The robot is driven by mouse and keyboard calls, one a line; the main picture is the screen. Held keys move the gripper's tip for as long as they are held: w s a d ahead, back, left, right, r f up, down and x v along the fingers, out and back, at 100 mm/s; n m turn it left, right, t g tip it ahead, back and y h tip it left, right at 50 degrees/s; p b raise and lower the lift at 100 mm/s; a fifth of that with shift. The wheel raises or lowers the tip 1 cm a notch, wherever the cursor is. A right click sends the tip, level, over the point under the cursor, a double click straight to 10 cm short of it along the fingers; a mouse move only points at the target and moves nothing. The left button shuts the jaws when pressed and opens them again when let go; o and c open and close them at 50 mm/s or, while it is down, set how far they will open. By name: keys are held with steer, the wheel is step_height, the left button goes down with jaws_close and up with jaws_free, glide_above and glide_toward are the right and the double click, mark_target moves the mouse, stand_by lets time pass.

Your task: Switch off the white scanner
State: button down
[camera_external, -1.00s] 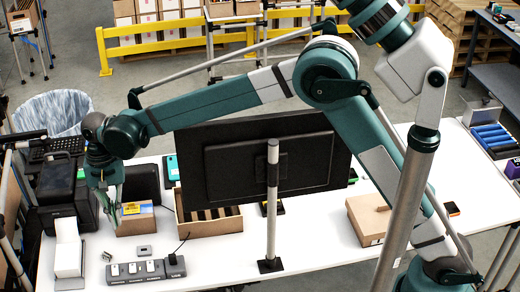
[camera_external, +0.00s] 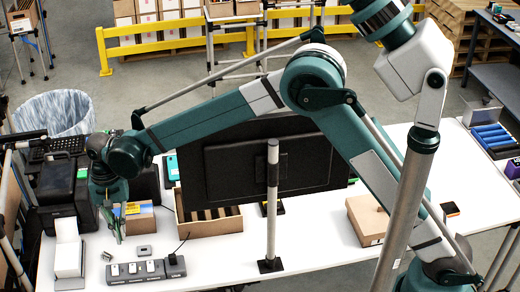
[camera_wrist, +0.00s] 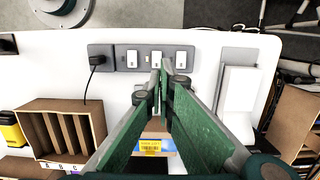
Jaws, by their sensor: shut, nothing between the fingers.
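A grey power strip (camera_external: 146,270) with several white switches lies near the front edge of the white table. In the wrist view the strip (camera_wrist: 107,50) shows at the top, with white switches (camera_wrist: 156,59) in a row and a black plug and cable (camera_wrist: 97,60) at its left. The switch labels are too small to read. My gripper (camera_external: 119,238) is shut and empty, pointing down, above and behind the strip. In the wrist view its fingertips (camera_wrist: 161,72) appear just below the middle switches.
A white stacked item (camera_external: 68,258) stands left of the strip. A carton (camera_external: 136,218) with a yellow-blue label sits behind my gripper. A divided box (camera_external: 208,224) and a monitor pole (camera_external: 272,205) stand to the right. A small grey item (camera_external: 145,249) lies behind the strip.

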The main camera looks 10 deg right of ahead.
mark_target(126, 274)
steer(key=f+b, duration=0.1)
steer(key=f, duration=0.3)
steer(key=s+f, duration=0.1)
steer(key=f, duration=0.3)
steer(key=f+b, duration=0.1)
steer(key=f, duration=0.3)
steer(key=shift+s+f+b, duration=0.35)
steer(key=shift+s+f, duration=0.05)
steer(key=shift+s+f, duration=0.1)
